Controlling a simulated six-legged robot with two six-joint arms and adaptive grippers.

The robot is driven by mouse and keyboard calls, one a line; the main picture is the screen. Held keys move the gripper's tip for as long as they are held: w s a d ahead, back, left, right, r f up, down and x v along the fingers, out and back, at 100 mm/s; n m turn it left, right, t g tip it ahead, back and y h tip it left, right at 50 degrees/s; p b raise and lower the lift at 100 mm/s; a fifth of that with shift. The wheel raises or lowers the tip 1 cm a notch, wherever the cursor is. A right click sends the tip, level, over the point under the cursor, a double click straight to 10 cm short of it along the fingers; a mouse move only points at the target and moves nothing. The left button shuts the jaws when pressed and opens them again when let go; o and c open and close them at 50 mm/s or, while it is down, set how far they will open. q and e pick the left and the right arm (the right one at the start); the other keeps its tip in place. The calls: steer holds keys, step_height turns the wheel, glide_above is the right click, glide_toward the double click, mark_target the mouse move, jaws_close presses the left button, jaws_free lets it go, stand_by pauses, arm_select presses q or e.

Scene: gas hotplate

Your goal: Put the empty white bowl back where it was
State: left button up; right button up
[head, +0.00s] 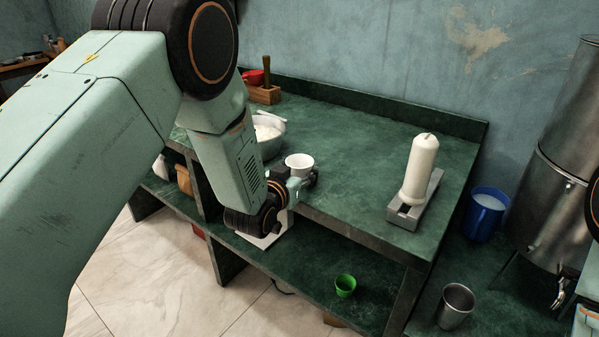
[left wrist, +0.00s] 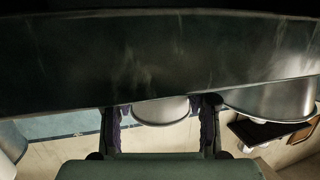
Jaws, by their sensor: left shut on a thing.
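The empty white bowl (head: 299,161) shows in the head view at the front edge of the green counter, beside the end of my left arm. My left gripper (head: 307,178) is shut on it, and my wrist partly hides the grip. In the left wrist view a pale rounded shape, which looks like the bowl (left wrist: 160,110), lies between the two dark fingers of the gripper (left wrist: 160,104). I cannot tell whether the bowl touches the counter.
A larger bowl with white contents (head: 268,126) stands behind my left arm. A green cup (head: 345,285) is on the lower shelf. The middle of the green counter (head: 350,160) is clear.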

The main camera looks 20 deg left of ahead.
arm_select(q)
steer(key=shift+f, duration=0.15)
steer(key=o, duration=1.2)
steer(key=shift+c, duration=0.2)
